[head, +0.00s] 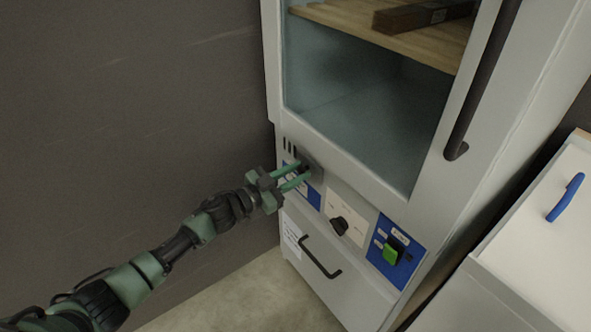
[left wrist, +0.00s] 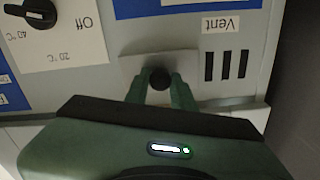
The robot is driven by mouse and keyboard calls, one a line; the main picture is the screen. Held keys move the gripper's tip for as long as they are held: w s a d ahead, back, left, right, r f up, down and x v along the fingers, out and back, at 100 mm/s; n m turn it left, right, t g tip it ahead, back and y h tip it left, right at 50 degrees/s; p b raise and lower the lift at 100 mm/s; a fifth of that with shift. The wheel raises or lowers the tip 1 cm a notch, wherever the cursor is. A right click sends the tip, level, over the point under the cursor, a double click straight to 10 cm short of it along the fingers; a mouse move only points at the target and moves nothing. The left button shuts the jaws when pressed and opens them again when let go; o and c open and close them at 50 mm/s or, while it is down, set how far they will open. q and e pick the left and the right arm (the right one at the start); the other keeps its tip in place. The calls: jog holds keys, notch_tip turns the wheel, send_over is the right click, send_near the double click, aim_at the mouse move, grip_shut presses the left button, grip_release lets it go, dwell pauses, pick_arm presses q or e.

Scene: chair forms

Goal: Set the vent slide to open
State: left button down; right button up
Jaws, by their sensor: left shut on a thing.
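The vent slide is a small grey plate (head: 313,166) with a round black knob on the cabinet's front panel, below the glass door. In the left wrist view, which is upside down, the knob (left wrist: 160,78) sits between my fingertips. My left gripper (head: 303,172) is shut on this knob; its green fingers (left wrist: 161,90) are on both sides of it. Three dark vent slots (left wrist: 226,65) show uncovered beside the plate, near the "Vent" label (left wrist: 220,24). They also show in the head view (head: 289,147), left of the plate. My right gripper is not in view.
Right of the slide are a black temperature dial (head: 338,225) and a green switch (head: 391,251) on a blue panel. A drawer handle (head: 319,262) is below. The glass door has a long dark handle (head: 483,80). A dark wall (head: 130,100) stands left of the cabinet.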

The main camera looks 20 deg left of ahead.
pick_arm(q)
jog(key=shift+s+d+f, duration=0.15)
jog(key=shift+s+d, duration=0.05)
jog(key=shift+d, duration=0.05)
jog(key=c, duration=1.2)
grip_release()
jog(key=shift+a, duration=0.1)
jog(key=v, duration=0.7)
jog(key=shift+s+a+p, duration=0.15)
jog(key=shift+s+p, duration=0.15)
jog(key=shift+s, duration=0.05)
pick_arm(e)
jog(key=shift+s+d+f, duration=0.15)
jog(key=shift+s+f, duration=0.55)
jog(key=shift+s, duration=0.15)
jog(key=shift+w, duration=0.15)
